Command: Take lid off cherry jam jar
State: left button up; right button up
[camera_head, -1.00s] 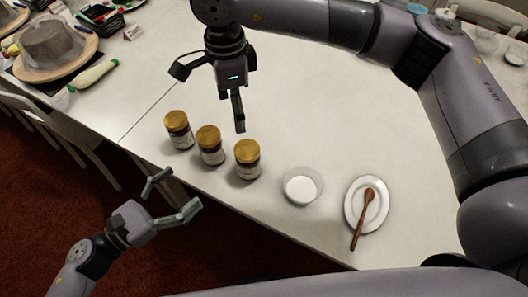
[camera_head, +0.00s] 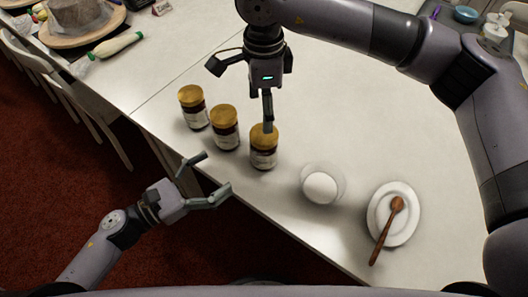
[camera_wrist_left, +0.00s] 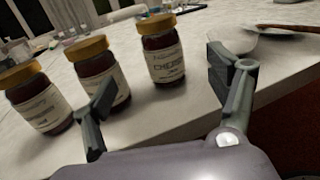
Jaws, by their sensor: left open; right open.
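Three dark jars with gold lids stand upright in a row near the table edge: left jar (camera_head: 193,112), middle jar (camera_head: 225,133) and right jar (camera_head: 263,155). In the left wrist view, the right jar (camera_wrist_left: 165,63) has a label that seems to read "CHERRY"; its gold lid (camera_wrist_left: 156,24) is on. My left gripper (camera_head: 217,174) is open and empty, just off the table edge, its opening toward the jars. In the left wrist view it (camera_wrist_left: 160,78) frames the cherry jar from a short distance. My right gripper (camera_head: 242,98) is open above the jars; one finger overlaps the right jar's lid in the head view, contact unclear.
A glass bowl with white contents (camera_head: 320,187) stands right of the jars. Beyond it lies a white plate (camera_head: 408,233) with a wooden spoon (camera_head: 388,228). A cake stand (camera_head: 75,38) and a pale bottle (camera_head: 117,45) are at far left. The table's middle is clear.

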aim_at(255, 148)
pick_arm(q)
jog(key=x, duration=1.4)
jog(key=shift+w+d, duration=0.2)
jog(key=shift+c, duration=0.5)
jog(key=c, duration=1.7)
grip_shut()
pick_arm(e)
jog(key=m, duration=1.6)
jog(key=shift+m, duration=0.4)
jog(key=m, duration=0.5)
jog(key=shift+m, duration=0.3)
jog(key=shift+f, duration=4.05)
jog(key=shift+c, duration=0.3)
